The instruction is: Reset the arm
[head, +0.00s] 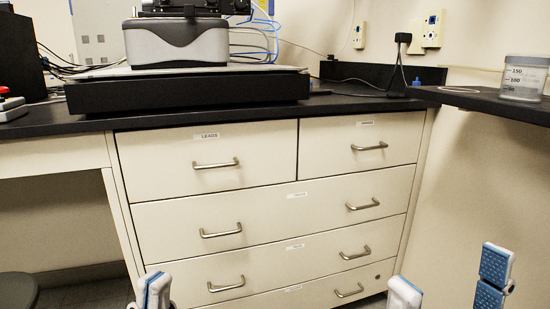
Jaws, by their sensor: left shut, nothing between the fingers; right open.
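My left gripper (154,289) shows at the bottom edge, left of centre, with its blue-padded fingers together and nothing between them. My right gripper (449,281) is at the bottom right, its two white fingers with blue pads spread wide and empty. Both are in front of the drawer cabinet, below the bench top, and touch nothing that I can see. The arm links behind them are mostly out of view. The grey-and-black instrument (178,42) stands on a black slab (190,92) on the bench, its top cut off by the frame.
A cream drawer cabinet (260,215) with metal handles fills the middle; its drawers look closed. A black bench top (350,103) runs above it. A clear beaker (523,78) stands on the right-hand counter. Cables and wall outlets are behind. A dark stool edge (17,289) shows lower left.

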